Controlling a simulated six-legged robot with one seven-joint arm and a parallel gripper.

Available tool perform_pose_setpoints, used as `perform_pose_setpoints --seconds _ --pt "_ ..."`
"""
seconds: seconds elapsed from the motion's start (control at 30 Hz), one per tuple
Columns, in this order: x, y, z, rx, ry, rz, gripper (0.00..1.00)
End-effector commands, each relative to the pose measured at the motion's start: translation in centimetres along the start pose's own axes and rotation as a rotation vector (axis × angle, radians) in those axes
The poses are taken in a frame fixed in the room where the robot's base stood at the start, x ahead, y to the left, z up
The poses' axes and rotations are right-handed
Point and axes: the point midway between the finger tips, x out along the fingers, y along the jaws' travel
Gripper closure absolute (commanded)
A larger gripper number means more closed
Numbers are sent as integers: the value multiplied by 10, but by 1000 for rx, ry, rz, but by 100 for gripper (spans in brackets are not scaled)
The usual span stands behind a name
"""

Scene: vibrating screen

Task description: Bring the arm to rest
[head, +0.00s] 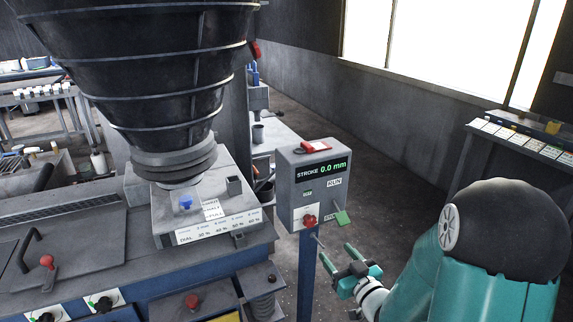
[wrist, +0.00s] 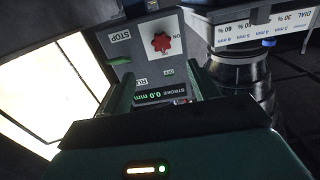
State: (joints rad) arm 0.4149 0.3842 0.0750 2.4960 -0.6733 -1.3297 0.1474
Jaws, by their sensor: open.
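My gripper (head: 336,254) is open and empty, in front of and below the grey control box (head: 291,190) on its blue post. The box's display (head: 320,171) reads STROKE 0.0 mm. A red knob (head: 309,220) is low on the box's face, and a green lever (head: 342,217) sticks out at its lower right. In the wrist view the box appears upside down beyond my two fingers (wrist: 163,92), with the red knob (wrist: 161,43) and green lever (wrist: 120,61) in sight. I see no contact between the fingers and the box. My teal arm fills the lower right.
A large dark hopper (head: 150,75) stands at the left above a grey dial plate (head: 215,226) with a blue knob (head: 185,202). A bench with a row of cards (head: 518,140) is at the right. Open floor (head: 385,160) lies between the box and bench.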

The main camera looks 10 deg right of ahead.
Motion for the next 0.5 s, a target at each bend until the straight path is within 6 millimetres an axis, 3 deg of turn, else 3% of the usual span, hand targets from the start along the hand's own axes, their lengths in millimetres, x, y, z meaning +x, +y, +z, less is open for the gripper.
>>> perform_pose_setpoints --seconds 0.27,0.5 --pt "6 10 -32 -115 -215 129 40" --pt "-22 11 -69 -136 -452 283 40"
